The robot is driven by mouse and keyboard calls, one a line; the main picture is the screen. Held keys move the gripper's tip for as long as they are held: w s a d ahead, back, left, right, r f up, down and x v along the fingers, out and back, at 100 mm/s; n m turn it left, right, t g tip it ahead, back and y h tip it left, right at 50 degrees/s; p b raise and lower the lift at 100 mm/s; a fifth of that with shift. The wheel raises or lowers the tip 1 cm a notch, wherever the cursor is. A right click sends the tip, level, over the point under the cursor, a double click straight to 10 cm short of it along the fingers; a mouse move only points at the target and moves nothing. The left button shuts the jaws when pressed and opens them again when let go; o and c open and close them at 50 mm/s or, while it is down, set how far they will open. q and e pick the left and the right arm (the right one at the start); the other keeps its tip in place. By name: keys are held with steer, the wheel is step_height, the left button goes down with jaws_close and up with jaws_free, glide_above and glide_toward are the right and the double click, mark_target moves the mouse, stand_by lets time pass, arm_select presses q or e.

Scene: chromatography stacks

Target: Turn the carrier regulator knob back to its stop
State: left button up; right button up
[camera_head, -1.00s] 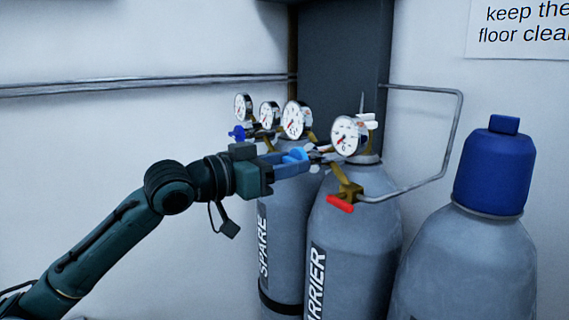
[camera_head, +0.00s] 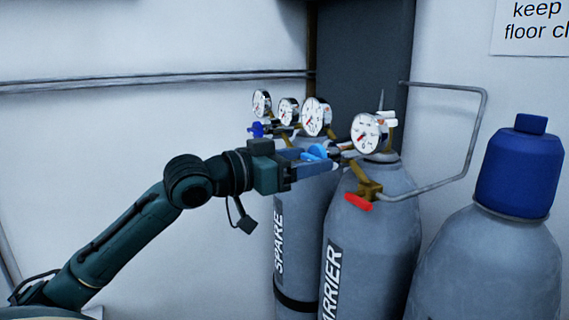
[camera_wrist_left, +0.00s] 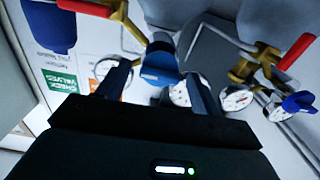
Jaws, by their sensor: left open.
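The carrier cylinder (camera_head: 385,235) stands right of the spare cylinder (camera_head: 300,220). Its regulator has two white-faced gauges, the nearer one (camera_head: 368,132) facing me. The light-blue carrier regulator knob (camera_head: 318,152) shows between the fingers of my left gripper (camera_head: 322,160). In the left wrist view the knob (camera_wrist_left: 161,62) sits between the two spread fingers of that gripper (camera_wrist_left: 160,82). The gripper is open around the knob; I cannot tell whether a finger touches it. My right gripper is not in view.
A red-handled valve (camera_head: 358,202) and a grey pipe (camera_head: 440,186) lie right of the gripper. The spare's dark-blue knob (camera_head: 257,129) is close behind it, left. A blue-capped cylinder (camera_head: 520,180) stands at right. A wall pipe (camera_head: 150,80) runs behind.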

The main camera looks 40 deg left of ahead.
arm_select(q)
steer(key=b+v, duration=0.5)
steer(key=v, duration=0.8)
steer(key=shift+b, duration=0.35)
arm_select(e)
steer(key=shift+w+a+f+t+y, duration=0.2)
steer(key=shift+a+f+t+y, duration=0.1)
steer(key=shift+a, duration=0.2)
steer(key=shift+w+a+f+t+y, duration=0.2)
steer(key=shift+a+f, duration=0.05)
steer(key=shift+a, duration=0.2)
arm_select(q)
steer(key=shift+f, duration=0.1)
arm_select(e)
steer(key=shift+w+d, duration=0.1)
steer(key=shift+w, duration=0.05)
